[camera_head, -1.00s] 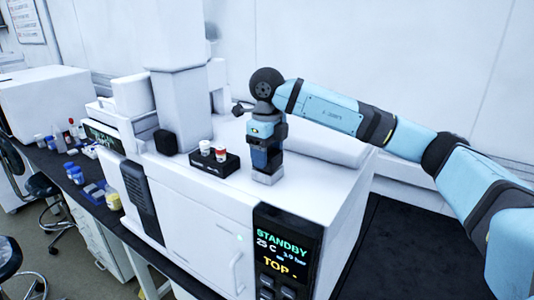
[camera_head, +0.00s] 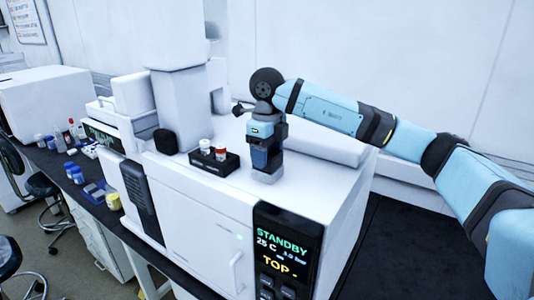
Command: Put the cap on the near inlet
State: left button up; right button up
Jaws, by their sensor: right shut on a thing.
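My right gripper (camera_head: 267,176) points straight down over the white top of the instrument (camera_head: 320,185), just right of a black block. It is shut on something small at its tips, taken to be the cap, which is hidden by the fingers. The near inlet cannot be made out; the gripper covers the surface under it. The black block (camera_head: 222,167) holds two small white pieces, one (camera_head: 205,146) plain and one (camera_head: 221,154) with a red part. My left gripper is not in view.
A white tower (camera_head: 180,100) rises behind the black block. A display panel (camera_head: 283,245) reading STANDBY is on the instrument's front. Bottles and small containers (camera_head: 75,172) stand on the bench at left. The top right of the gripper is clear.

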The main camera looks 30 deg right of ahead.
dwell(0.4)
jog(key=o, duration=1.2)
jog(key=shift+r+p, duration=2.8)
jog(key=shift+r, duration=2.2)
grip_shut()
